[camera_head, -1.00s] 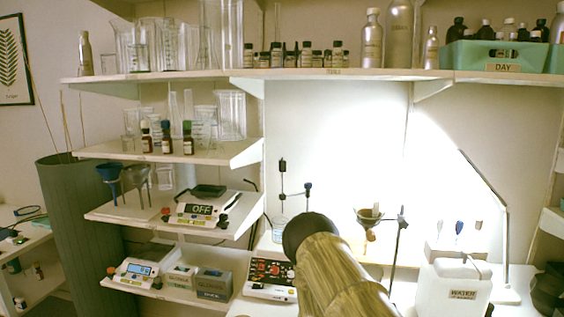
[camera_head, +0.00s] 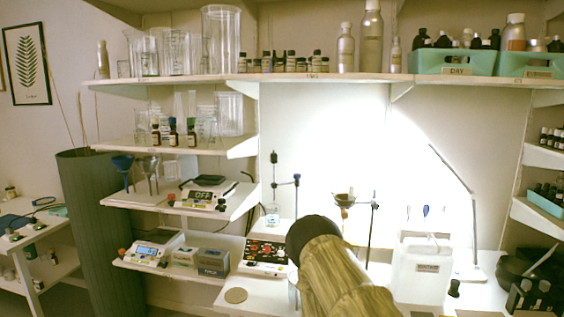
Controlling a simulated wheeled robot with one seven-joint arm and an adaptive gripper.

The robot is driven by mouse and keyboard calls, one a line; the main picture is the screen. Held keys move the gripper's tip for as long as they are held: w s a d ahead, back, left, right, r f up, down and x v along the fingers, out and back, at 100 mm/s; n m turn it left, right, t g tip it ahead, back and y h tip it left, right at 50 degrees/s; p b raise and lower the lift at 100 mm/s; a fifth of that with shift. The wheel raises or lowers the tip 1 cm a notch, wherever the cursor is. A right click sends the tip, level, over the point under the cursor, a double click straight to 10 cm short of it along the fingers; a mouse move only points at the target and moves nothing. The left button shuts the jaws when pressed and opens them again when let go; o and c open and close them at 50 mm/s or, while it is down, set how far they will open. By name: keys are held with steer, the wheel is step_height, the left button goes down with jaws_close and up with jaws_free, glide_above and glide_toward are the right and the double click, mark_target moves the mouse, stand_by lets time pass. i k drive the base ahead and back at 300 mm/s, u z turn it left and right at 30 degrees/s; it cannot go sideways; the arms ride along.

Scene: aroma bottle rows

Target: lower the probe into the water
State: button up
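A thin upright probe with a dark top (camera_head: 274,158) shows on the back workbench. It is held out to the side from a dark stand rod (camera_head: 296,205) with a blue clamp. Its lower end reaches toward a small glass beaker (camera_head: 272,218) of pale bluish look. I cannot tell whether its tip is in the liquid. My wood-patterned arm (camera_head: 345,280) with its dark rounded end rises in the lower middle and covers part of the bench. My gripper is not visible.
A white water container (camera_head: 418,270) and a lamp (camera_head: 462,180) stand farther right. Shelves with scales and glassware are at the left.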

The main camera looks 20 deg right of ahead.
mark_target(273, 156)
steer(key=k, duration=0.65)
steer(key=z, duration=1)
steer(key=i, duration=1.1)
steer(key=u, duration=0.25)
